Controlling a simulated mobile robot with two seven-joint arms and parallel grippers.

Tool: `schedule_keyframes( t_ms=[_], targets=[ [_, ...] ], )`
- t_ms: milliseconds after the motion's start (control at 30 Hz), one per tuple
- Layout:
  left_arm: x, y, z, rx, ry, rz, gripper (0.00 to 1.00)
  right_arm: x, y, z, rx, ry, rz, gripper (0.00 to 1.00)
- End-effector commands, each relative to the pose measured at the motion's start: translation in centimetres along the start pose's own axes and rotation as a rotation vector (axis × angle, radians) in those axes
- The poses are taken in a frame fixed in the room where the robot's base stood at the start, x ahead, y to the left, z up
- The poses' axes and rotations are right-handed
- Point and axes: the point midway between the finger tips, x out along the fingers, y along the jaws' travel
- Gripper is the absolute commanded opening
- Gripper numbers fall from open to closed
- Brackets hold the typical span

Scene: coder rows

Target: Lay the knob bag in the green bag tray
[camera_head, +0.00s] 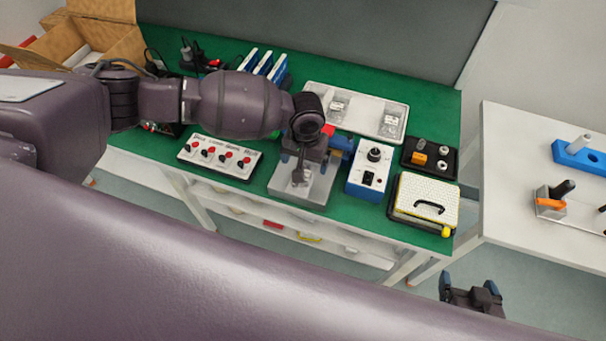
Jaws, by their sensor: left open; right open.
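My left gripper (305,162) points down over a grey metal tray or plate (317,189) at the front of the green bench; it is open. A small pale item (298,178) shows below its fingers; I cannot tell whether it is touched. A pale shallow tray (363,113) behind holds small clear bags, one at left (338,105) and one at right (391,120). I cannot tell which is the knob bag. My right gripper (468,290) is open and empty, low in front of the bench.
A white panel with red and black knobs (219,157) is left of the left gripper. A blue-white control box (369,170), a black parts tray (430,158) and a yellow-edged case (424,203) are to its right. A white table (508,190) stands further right.

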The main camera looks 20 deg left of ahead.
Motion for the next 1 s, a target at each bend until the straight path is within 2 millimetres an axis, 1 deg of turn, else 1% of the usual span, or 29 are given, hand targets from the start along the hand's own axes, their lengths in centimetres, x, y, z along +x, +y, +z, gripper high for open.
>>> schedule_keyframes(
  t_ms=[200, 333, 467, 667, 700, 767, 1000],
  targets=[
    [2.8, -0.5, 0.0, -0.001, -0.001, -0.003, 0.94, 0.1, 0.2, 0.0, -0.008, 0.001, 0.000, 0.88],
    [4.3, -0.4, 0.0, 0.000, -0.001, 0.000, 0.94, 0.1, 0.3, 0.2, -0.009, -0.001, 0.001, 0.88],
    [4.9, -0.4, 0.0, 0.000, 0.000, -0.001, 0.94, -0.1, 0.3, 0.5, -0.008, -0.006, 0.002, 0.88],
    [5.0, -0.4, 0.0, 0.000, 0.000, 0.000, 0.94, -0.4, 0.3, 1.0, -0.007, -0.016, 0.003, 0.88],
    [5.0, -0.4, 0.0, 0.000, 0.000, 0.000, 0.91, -0.4, 0.3, 1.1, -0.006, -0.017, 0.003, 0.88],
    [5.0, -0.4, 0.0, 0.000, 0.000, 0.000, 0.81, -0.4, 0.3, 1.1, -0.006, -0.018, 0.003, 0.88],
    [5.0, -0.4, 0.0, 0.000, 0.000, 0.000, 0.45, -0.3, 0.3, 0.9, -0.007, -0.014, 0.003, 0.88]
  ],
)
